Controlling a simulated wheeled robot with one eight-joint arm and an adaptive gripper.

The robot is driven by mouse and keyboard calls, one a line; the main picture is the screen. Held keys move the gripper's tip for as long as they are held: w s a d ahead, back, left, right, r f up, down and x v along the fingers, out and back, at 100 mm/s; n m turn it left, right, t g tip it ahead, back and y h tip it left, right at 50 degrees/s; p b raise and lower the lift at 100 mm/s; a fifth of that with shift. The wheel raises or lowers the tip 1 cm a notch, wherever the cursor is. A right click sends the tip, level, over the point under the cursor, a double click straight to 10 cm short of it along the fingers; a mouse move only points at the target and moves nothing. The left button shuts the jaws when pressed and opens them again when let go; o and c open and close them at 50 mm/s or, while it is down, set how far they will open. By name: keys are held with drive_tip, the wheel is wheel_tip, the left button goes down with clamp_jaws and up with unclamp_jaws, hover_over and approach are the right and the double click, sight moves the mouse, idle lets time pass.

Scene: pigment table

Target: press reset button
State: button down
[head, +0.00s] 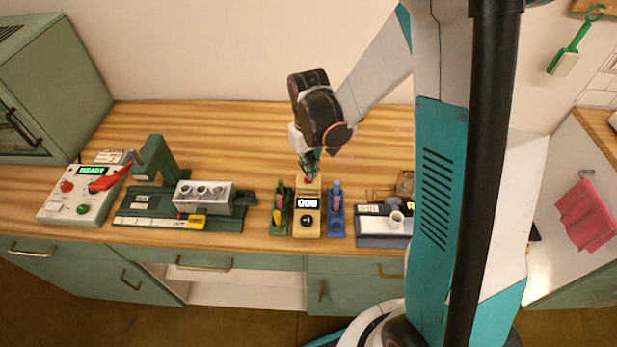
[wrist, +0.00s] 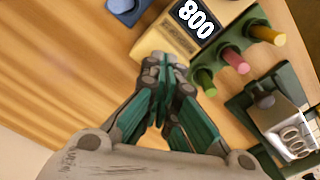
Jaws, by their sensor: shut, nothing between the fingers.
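My gripper (head: 309,168) is shut and empty, pointing down at the back end of a yellow counter box (head: 307,229). The box has a small display (head: 307,202) with white digits that look like 008 and a dark round knob (head: 307,221). A bit of red shows right at my fingertips at the back of the box; I cannot tell whether they touch it. In the wrist view, the closed fingertips (wrist: 165,62) lie over the box's near end and hide what is under them. The display (wrist: 195,18) shows there too.
A green holder (head: 280,229) with coloured pegs stands close left of the box, a blue holder (head: 336,229) close right. A panel (head: 54,207) with red and green buttons and a "READY" screen stands far left, beside a green machine (head: 150,165). The table behind is clear.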

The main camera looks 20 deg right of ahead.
idle(0.4)
drive_tip(key=shift+f+b, duration=1.3)
drive_tip(key=shift+f, duration=0.05)
drive_tip(key=shift+r+p, duration=1.95)
drive_tip(key=shift+r, duration=0.9)
drive_tip(key=shift+r, duration=0.2)
drive_tip(key=s+r+m+t+b, duration=0.1)
drive_tip(key=s+r+t+b, duration=0.4)
drive_tip(key=s+r, duration=0.8)
drive_tip(key=shift+s+r+t, duration=0.2)
drive_tip(key=shift+s+t, duration=0.9)
drive_tip(key=shift+s, duration=0.15)
drive_tip(key=shift+f, duration=0.1)
